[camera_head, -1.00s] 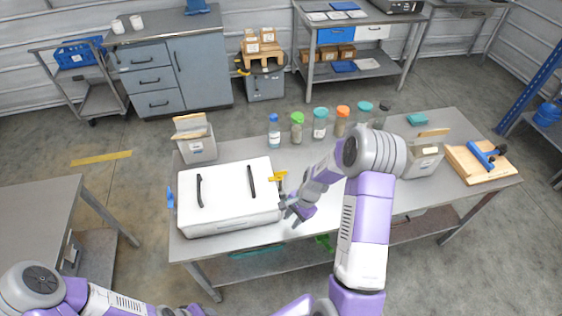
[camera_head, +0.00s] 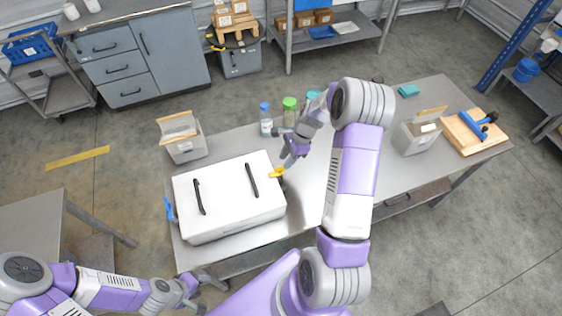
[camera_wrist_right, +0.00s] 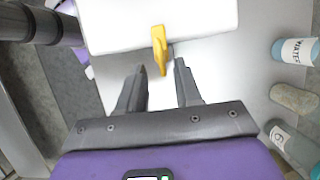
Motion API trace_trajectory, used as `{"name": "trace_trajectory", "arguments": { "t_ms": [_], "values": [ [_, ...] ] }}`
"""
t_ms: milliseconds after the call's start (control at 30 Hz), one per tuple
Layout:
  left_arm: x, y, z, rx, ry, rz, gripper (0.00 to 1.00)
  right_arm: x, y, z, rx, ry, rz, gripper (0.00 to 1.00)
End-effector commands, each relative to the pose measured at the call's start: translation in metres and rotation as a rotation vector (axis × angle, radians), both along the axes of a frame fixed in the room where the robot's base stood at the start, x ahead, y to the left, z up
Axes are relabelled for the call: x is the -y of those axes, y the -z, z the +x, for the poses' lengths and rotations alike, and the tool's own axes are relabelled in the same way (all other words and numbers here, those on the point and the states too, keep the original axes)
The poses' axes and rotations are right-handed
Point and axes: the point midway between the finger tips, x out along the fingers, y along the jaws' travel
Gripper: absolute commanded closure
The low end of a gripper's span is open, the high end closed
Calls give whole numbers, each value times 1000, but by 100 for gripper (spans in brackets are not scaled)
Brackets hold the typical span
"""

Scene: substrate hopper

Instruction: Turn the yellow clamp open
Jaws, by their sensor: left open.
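The yellow clamp (camera_head: 277,173) sits at the right side of the white lidded box (camera_head: 225,183), which has two black handles. In the right wrist view the yellow clamp (camera_wrist_right: 160,48) stands out from the edge of the white box (camera_wrist_right: 105,22), a little beyond the fingertips and between their lines. My right gripper (camera_wrist_right: 160,72) is open and empty; in the head view it (camera_head: 281,152) is just behind the clamp, apart from it as far as I can tell. My left gripper (camera_head: 212,292) is open and empty, low at the front, away from the box.
Lidded bottles (camera_head: 290,108) stand behind my right gripper; my right arm hides some. A grey bin (camera_head: 188,150) stands behind the box, another (camera_head: 415,138) farther right, beside a wooden board with a blue tool (camera_head: 475,130). The steel table (camera_head: 312,185) is bare right of the box.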

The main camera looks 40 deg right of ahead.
Motion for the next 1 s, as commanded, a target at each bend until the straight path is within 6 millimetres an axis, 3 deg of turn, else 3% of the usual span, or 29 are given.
{"name": "trace_trajectory", "arguments": {
  "t_ms": [200,567,633,800,1000],
  "values": [
    [0,0,0,1,0,0,57,-12,28,3,-1,-2,1,66],
    [0,0,0,1,0,0,57,-14,35,5,1,-2,0,66],
    [0,0,0,1,0,0,57,-14,35,4,1,-2,0,72],
    [0,0,0,1,0,0,57,-14,35,5,1,-2,0,98],
    [0,0,0,1,0,0,57,-14,35,5,1,-2,0,100]
  ]
}}
